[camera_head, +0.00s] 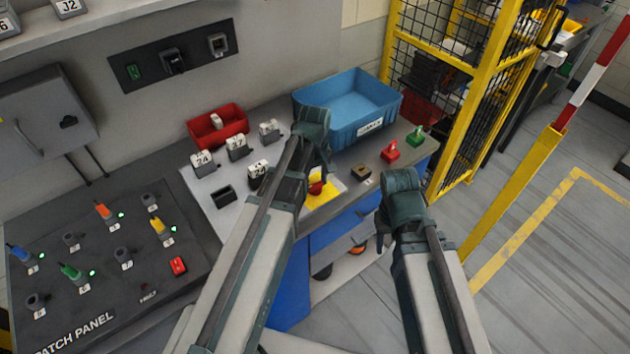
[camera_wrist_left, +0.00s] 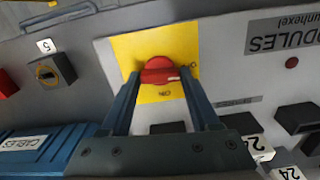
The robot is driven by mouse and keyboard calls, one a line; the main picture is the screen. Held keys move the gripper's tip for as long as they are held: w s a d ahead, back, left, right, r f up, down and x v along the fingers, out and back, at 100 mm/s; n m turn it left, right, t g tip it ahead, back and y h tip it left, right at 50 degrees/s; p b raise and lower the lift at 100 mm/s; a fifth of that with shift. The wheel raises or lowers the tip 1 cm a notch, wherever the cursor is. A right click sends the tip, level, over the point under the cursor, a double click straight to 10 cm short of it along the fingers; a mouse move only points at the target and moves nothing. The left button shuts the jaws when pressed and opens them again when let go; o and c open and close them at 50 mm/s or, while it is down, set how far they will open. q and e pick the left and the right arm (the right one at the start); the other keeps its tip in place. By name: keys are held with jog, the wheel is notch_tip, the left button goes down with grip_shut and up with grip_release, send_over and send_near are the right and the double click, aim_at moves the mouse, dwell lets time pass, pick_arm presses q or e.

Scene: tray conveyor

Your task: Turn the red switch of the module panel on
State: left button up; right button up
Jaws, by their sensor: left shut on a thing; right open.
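The red switch (camera_wrist_left: 158,68) is a round red knob on a yellow plate (camera_wrist_left: 130,48) of the module panel. A white mark on the knob lies toward the right in the left wrist view, and small lettering is printed below the knob. My left gripper (camera_wrist_left: 159,77) has one finger on each side of the knob and is shut on it. In the head view, the switch (camera_head: 315,187) and yellow plate (camera_head: 325,198) are partly hidden by my left arm. My right gripper (camera_head: 383,238) is open and empty, right of the panel; its fingers are mostly hidden.
A blue bin (camera_head: 350,105) stands behind the panel, and a red bin (camera_head: 217,122) stands left of it. Several numbered modules (camera_head: 203,162) stand on the grey panel. A patch panel (camera_head: 100,255) with coloured plugs lies at left. A yellow fence (camera_head: 480,100) rises at right.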

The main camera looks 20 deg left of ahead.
pick_arm(q)
jog(key=m, duration=0.8)
jog(key=shift+m, duration=0.4)
jog(key=m, duration=0.4)
jog(key=shift+m, duration=2)
jog(key=o, duration=1.4)
jog(key=shift+c, duration=0.2)
jog(key=shift+r, duration=0.15)
